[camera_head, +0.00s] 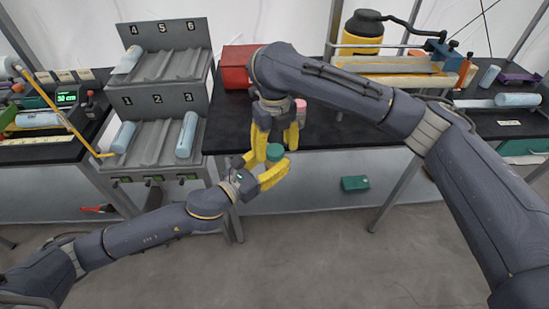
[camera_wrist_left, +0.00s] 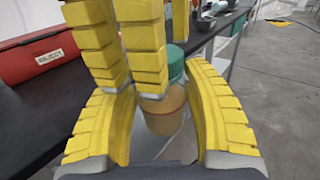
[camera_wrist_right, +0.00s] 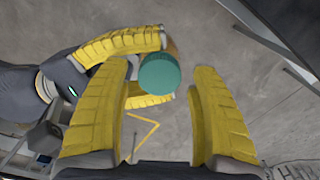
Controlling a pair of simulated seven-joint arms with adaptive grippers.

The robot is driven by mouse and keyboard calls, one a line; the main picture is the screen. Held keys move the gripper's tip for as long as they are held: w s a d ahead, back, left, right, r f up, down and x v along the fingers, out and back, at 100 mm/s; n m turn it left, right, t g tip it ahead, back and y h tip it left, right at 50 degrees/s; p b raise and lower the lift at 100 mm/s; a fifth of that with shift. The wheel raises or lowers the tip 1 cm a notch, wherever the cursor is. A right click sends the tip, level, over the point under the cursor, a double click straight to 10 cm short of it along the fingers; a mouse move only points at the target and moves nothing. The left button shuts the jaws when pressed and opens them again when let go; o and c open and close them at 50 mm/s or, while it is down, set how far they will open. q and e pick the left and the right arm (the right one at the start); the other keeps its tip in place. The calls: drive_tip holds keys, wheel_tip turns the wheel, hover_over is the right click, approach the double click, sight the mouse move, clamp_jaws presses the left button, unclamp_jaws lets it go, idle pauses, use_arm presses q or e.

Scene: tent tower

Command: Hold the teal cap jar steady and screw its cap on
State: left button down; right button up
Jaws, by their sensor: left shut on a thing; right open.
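The teal cap jar shows in the left wrist view with an amber body (camera_wrist_left: 165,112) and its teal cap (camera_wrist_left: 176,62) on top. In the head view the teal cap (camera_head: 275,152) shows between the yellow fingers. My left gripper (camera_head: 271,166) is shut on the jar body and holds it upright off the table's front edge. My right gripper (camera_head: 276,148) points down from above, open, its fingers near the cap. In the right wrist view the cap (camera_wrist_right: 160,73) lies ahead, roughly between the fingertips, with no clear contact. How tightly the cap sits cannot be seen.
The black table (camera_head: 330,126) is just behind the grippers. It carries a red box (camera_head: 237,66) and a pink-capped jar (camera_head: 301,106) close behind my right gripper. A numbered rack (camera_head: 150,140) stands left. A green box (camera_head: 355,183) lies below the table. Free space is in front.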

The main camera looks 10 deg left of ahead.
drive_tip(key=shift+f, duration=0.4)
drive_tip(key=c, duration=1.3)
drive_tip(key=o, duration=1.2)
drive_tip(key=shift+r, duration=2.25)
drive_tip(key=shift+o, duration=0.5)
